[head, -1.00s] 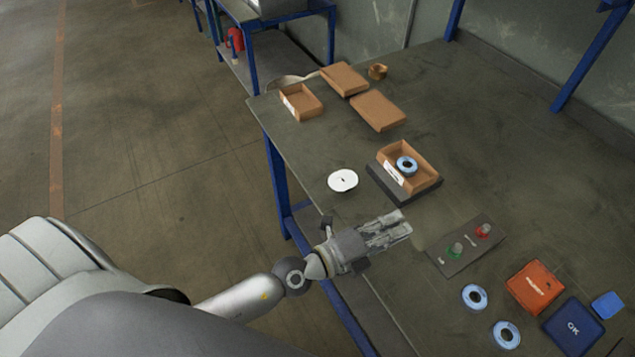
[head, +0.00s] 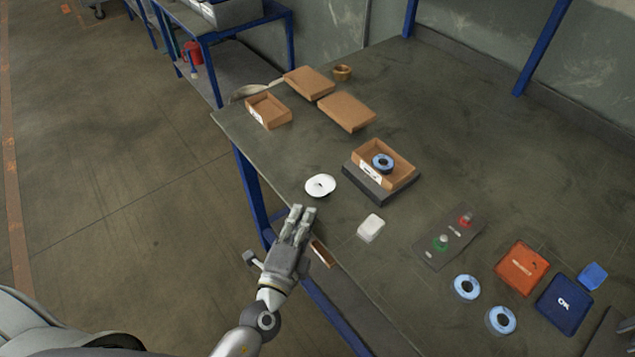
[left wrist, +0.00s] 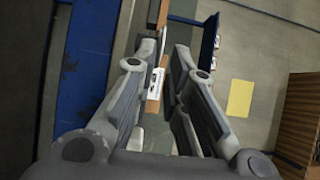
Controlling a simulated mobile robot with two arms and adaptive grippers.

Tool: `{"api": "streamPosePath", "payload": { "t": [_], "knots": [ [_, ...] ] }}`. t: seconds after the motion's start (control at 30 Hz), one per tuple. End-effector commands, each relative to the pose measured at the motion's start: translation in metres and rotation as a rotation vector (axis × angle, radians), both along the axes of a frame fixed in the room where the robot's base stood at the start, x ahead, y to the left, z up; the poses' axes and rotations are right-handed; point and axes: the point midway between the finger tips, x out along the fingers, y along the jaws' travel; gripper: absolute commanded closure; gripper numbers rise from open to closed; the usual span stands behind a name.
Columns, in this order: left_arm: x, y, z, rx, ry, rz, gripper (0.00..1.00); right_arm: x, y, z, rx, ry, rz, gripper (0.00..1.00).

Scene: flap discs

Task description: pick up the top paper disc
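The white paper discs (head: 320,185) lie flat near the table's left edge in the head view, with a small dark mark at the middle. I cannot tell how many are stacked. My left gripper (head: 298,213) is just in front of them at the table edge, its fingers pointing toward them and apart from them. In the left wrist view its two fingers (left wrist: 158,64) stand apart with a clear gap and nothing held. Pale and brown shapes show beyond that gap, but I cannot clearly make out the discs there.
An open carton (head: 402,176) with a blue-rimmed disc (head: 383,162) stands on a dark block behind the discs. A white block (head: 371,228) lies to the right. A button panel (head: 449,237), red box (head: 522,268) and blue box (head: 564,304) are farther right.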

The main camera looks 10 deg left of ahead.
Motion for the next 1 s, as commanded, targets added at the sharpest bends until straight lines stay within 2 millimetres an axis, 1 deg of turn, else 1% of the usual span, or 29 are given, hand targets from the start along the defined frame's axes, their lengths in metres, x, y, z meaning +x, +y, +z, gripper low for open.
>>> {"api": "streamPosePath", "payload": {
  "t": [0.13, 0.3, 0.4, 0.5, 0.77, 0.9, 1.0],
  "knots": [
    [0.01, -0.001, 0.003, 0.001, 0.0, 0.0, 0.87, 0.0, -0.001, 0.007, -0.001, 0.001, 0.0, 0.27],
    [0.033, -0.002, 0.006, 0.0, 0.0, 0.0, 0.87, -0.001, -0.001, 0.021, -0.001, 0.002, 0.0, 0.27],
    [0.044, -0.003, 0.004, 0.0, 0.0, 0.0, 0.87, -0.002, -0.002, 0.022, -0.003, 0.003, 0.0, 0.27],
    [0.051, -0.003, 0.002, 0.001, 0.001, 0.0, 0.87, -0.002, -0.002, 0.024, -0.003, 0.003, 0.0, 0.27],
    [0.053, -0.003, 0.001, -0.001, 0.001, -0.001, 0.87, -0.002, -0.002, 0.023, -0.003, 0.003, 0.0, 0.27],
    [0.053, -0.003, 0.001, 0.0, 0.001, -0.001, 1.0, -0.002, -0.002, 0.023, -0.003, 0.003, 0.0, 0.27],
    [0.053, -0.003, 0.001, 0.0, 0.001, -0.001, 1.0, -0.002, -0.002, 0.023, -0.003, 0.003, 0.0, 0.27]
  ]
}}
